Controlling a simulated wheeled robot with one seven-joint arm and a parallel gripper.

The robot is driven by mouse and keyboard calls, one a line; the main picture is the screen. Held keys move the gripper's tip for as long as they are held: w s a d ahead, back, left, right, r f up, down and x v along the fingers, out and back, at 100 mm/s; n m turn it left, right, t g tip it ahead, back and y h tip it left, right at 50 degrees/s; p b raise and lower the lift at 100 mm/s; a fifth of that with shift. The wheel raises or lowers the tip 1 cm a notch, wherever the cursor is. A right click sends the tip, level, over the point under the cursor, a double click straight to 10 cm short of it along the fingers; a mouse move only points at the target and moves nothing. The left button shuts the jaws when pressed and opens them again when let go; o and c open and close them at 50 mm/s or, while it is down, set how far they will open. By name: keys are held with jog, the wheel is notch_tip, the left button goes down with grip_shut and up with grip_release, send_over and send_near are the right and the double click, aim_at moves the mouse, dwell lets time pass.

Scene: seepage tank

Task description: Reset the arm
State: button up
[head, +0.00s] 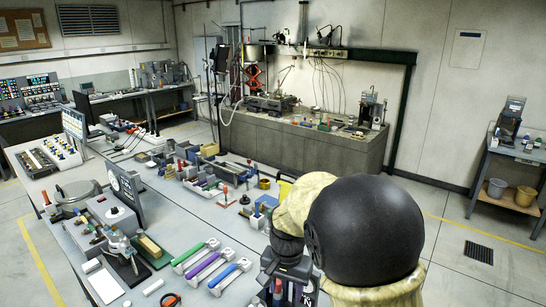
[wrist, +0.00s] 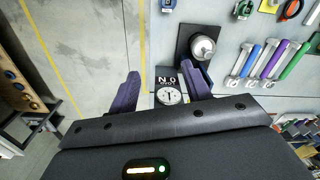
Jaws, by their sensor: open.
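My gripper (wrist: 162,80) shows in the wrist view with its two dark purple fingers spread apart. The gap between them is empty, and a small dial gauge (wrist: 168,96) with a black-and-white label lies below, seen between the fingers. In the head view, my arm with its black round joint and pale cover fills the lower right. I cannot make out the fingers there.
A long bench (head: 185,225) crowded with tools runs through the head view. Green (head: 187,254), purple (head: 204,265) and blue (head: 229,275) handles lie near my arm. A silver knob on a black base (wrist: 203,47) stands by the fingers. Open floor (wrist: 85,30) lies left.

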jog(key=s+d+f+n+t+b, duration=0.2)
jog(key=s+d+f+n, duration=0.1)
jog(key=s+d, duration=0.8)
jog(key=shift+s+d+f+n, duration=0.3)
jog(key=shift+d+n, duration=0.3)
jog(key=shift+d, duration=0.05)
